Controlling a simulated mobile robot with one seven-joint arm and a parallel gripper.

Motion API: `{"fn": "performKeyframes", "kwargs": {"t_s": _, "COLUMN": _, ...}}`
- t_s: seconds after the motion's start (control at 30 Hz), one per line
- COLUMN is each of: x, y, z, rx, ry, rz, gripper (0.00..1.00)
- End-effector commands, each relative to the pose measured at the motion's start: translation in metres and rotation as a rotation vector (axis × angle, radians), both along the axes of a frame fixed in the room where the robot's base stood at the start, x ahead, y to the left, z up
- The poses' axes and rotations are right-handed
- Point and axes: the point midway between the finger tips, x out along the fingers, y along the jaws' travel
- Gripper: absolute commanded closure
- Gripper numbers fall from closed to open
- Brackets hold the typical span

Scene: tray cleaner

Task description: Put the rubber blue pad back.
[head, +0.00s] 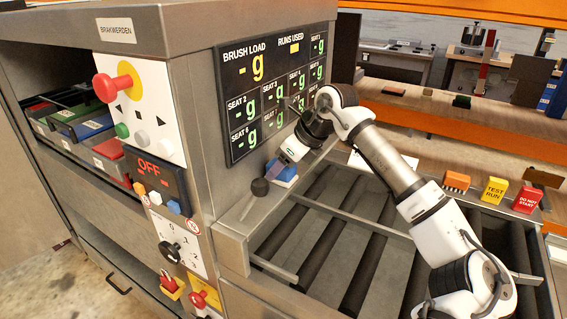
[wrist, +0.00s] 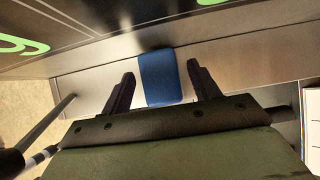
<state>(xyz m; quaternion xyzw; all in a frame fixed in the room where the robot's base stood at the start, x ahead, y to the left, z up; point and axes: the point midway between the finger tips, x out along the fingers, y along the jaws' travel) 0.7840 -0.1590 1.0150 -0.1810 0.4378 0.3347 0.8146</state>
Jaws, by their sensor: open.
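The blue pad (head: 287,174) lies on the metal ledge under the display panel, partly hidden by my gripper in the head view. In the wrist view the blue pad (wrist: 158,82) is a plain blue block lying between my fingers. My gripper (head: 274,170) points down at the ledge. In the wrist view my gripper (wrist: 161,72) is open, with one finger on each side of the pad and a gap visible on both sides. I cannot tell how far above the ledge the fingertips are.
The display panel (head: 275,85) stands close behind my gripper. A dark-knobbed lever (head: 260,187) is just left of it. Roller bed (head: 345,230) lies below. An orange brush block (head: 456,182), a yellow sign (head: 494,190) and a red sign (head: 527,200) stand at right. Colored bins (head: 85,125) fill the left shelf.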

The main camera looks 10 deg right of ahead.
Motion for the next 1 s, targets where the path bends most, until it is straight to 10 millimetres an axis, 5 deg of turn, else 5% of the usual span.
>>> {"fn": "performKeyframes", "kwargs": {"t_s": 0.17, "x": -0.005, "y": -0.006, "z": 0.011, "rx": -0.002, "ry": -0.002, "rz": -0.002, "gripper": 0.39}}
{"fn": "performKeyframes", "kwargs": {"t_s": 0.6, "x": -0.039, "y": -0.039, "z": 0.085, "rx": 0.000, "ry": -0.002, "rz": -0.001, "gripper": 0.39}}
{"fn": "performKeyframes", "kwargs": {"t_s": 1.0, "x": -0.047, "y": -0.047, "z": 0.102, "rx": 0.001, "ry": 0.001, "rz": 0.001, "gripper": 0.39}}
